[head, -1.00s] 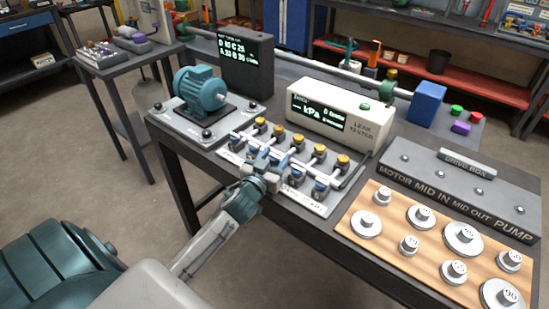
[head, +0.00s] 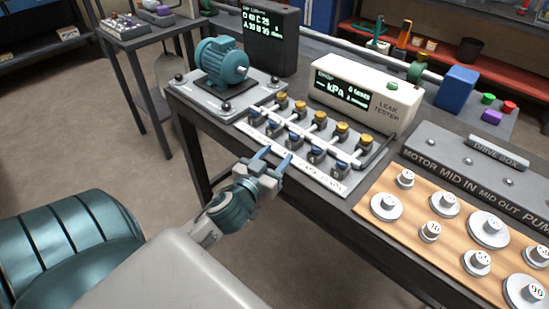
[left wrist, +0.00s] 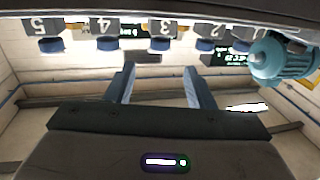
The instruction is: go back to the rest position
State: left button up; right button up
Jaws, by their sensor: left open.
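My left gripper (head: 273,158) is open and empty in the head view. Its two blue fingers point at the front edge of the valve manifold (head: 318,130), and it hangs in front of the bench, apart from the valves as far as I can tell. In the left wrist view the gripper's fingers (left wrist: 160,88) stand apart with nothing between them. Several numbered blocks (left wrist: 104,29) with blue knobs run along the top of that view. A teal motor (head: 222,62) sits on a grey plate at the bench's left end. My right gripper is not in view.
A white leak tester (head: 365,93) stands behind the manifold. A wooden board (head: 455,215) with numbered metal discs lies at the right, beside the grey drive box (head: 470,165). A side table (head: 135,48) stands at the back left.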

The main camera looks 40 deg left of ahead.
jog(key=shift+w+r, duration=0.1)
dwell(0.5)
